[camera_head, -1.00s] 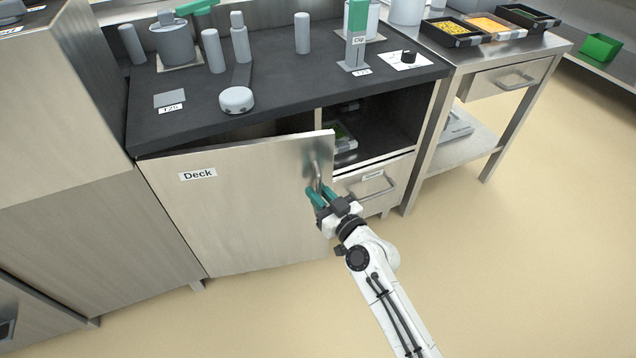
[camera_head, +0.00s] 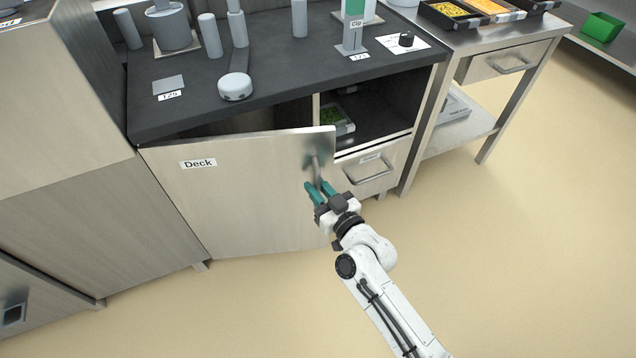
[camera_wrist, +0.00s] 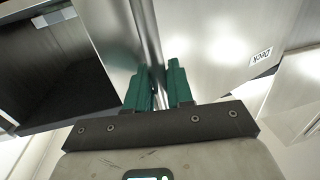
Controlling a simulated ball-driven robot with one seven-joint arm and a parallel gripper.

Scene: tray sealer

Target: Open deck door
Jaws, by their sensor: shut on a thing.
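The deck door (camera_head: 235,195) is a brushed metal panel with a "Deck" label, standing partly open from the cabinet. Its free edge is at the right and a dark gap shows above its top. My gripper (camera_head: 318,187), with teal fingers, is shut on the door handle (camera_head: 315,168) near that free edge.
A drawer (camera_head: 370,172) with a bar handle lies right of the door, below an open shelf holding a tray of green pieces (camera_head: 338,120). The dark worktop (camera_head: 290,75) carries grey posts and a pot. The floor (camera_head: 500,260) at the right is clear.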

